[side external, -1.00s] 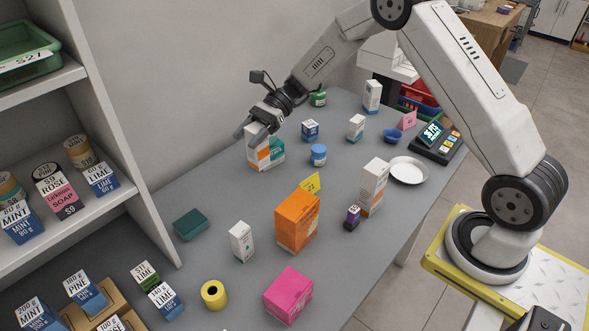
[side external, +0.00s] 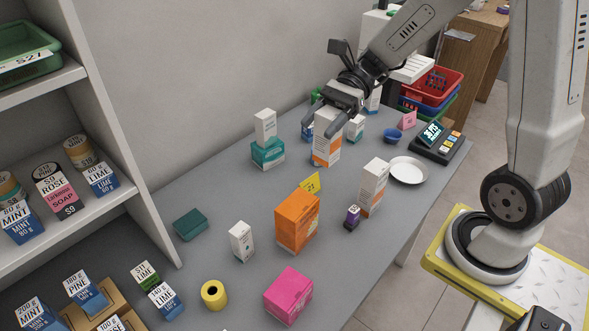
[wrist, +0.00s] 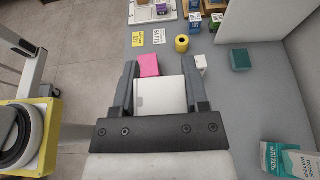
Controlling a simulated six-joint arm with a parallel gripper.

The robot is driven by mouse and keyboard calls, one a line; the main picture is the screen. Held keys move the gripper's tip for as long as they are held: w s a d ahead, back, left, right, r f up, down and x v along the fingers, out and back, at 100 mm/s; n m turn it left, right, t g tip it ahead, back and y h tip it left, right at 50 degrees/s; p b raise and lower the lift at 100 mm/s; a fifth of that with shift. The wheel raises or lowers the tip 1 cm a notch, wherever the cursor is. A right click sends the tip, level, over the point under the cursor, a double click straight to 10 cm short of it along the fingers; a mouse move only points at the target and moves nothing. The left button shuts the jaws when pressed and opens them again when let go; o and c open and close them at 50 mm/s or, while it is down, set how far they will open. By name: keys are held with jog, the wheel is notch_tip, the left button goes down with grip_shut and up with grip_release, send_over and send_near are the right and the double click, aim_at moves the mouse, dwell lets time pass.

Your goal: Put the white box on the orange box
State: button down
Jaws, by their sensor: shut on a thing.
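My gripper (side external: 332,112) is shut on a white box with orange bands (side external: 327,143). Its pale top (wrist: 162,94) shows between the fingers in the wrist view. The held box is upright, left of the white plate; I cannot tell how high its base is above the counter. The orange box (side external: 297,222) stands on the counter, nearer the camera than the held box, with its top bare and a yellow tag behind it. The orange box is not visible in the wrist view. Another white box with orange print (side external: 373,187) stands right of the orange box.
A small white box (side external: 265,127) sits on a teal box (side external: 267,154) at the back left. Around the orange box are a small white carton (side external: 241,241), a pink box (side external: 289,294) and a purple bottle (side external: 352,217). A white plate (side external: 408,170) lies right.

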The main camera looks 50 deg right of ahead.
jog(key=s+a+r, duration=0.1)
jog(key=s, duration=0.9)
jog(key=shift+s+a+r, duration=0.2)
jog(key=shift+a, duration=0.2)
jog(key=w+a+f, duration=0.2)
jog(key=w+f, duration=0.7)
jog(key=w, duration=0.4)
jog(key=shift+w+a+f, duration=0.15)
jog(key=shift+a+f, duration=0.05)
jog(key=shift+a, duration=0.1)
jog(key=shift+w+f, duration=0.15)
jog(key=shift+f, duration=0.8)
jog(key=shift+w+f, duration=0.1)
jog(key=shift+f, duration=0.8)
jog(key=shift+f, duration=0.1)
